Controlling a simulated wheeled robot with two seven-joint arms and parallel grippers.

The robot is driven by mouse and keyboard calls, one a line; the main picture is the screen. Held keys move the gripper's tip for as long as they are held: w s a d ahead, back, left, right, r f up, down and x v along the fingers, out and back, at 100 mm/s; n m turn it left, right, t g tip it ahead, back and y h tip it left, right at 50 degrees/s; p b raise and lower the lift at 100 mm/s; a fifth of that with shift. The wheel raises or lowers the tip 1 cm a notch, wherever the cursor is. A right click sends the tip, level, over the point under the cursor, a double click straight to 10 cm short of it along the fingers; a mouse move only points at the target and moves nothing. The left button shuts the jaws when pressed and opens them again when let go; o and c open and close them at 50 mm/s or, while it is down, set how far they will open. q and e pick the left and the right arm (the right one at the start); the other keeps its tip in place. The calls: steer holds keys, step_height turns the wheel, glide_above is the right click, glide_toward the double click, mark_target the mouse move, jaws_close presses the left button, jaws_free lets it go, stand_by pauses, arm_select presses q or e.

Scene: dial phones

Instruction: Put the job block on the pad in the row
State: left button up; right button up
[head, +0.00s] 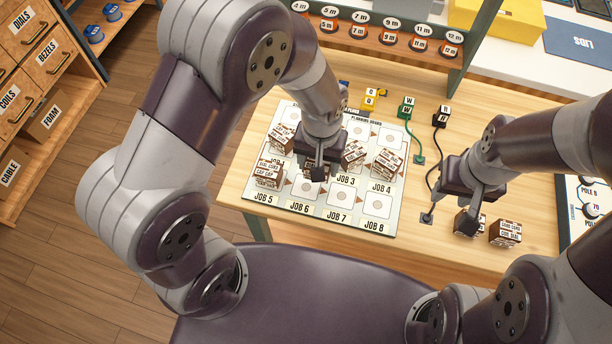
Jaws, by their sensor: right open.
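The planning board (340,200) lies on the wooden table with pads labelled JOB in two rows. Brown lettered job blocks stand on it: one at upper left (281,138), one at lower left above JOB 5 (268,172), one near JOB 3 (354,154) and one near JOB 4 (386,162).
Behind the board are yellow, green (406,109) and black (441,117) plugs with cords. A rack of labelled dials (390,36) spans the back. A dial panel (585,205) is at right. Drawers (35,32) stand at far left. Bare table lies in front of the right-hand blocks.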

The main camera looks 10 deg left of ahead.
mark_target(306, 162)
arm_select(q)
steer(key=shift+s+a+f, duration=0.3)
steer(key=shift+a+f, duration=0.1)
steer(key=shift+a, duration=0.2)
steer(key=shift+s+a+f, duration=0.3)
steer(key=shift+a+f, duration=0.1)
steer(key=shift+a, duration=0.15)
steer(key=shift+f, duration=2.2)
steer(key=o, duration=1.1)
steer(key=shift+r, duration=0.1)
step_height(306, 162, up, 12)
steer(key=shift+f+p, duration=0.15)
steer(key=shift+p, duration=0.15)
steer(key=shift+t, duration=0.7)
steer(key=s+a+r, duration=0.1)
steer(key=a, duration=0.2)
steer(key=s+a+r, duration=0.1)
steer(key=a, duration=0.2)
steer(key=s+a, duration=0.2)
steer(key=shift+a+r, duration=0.4)
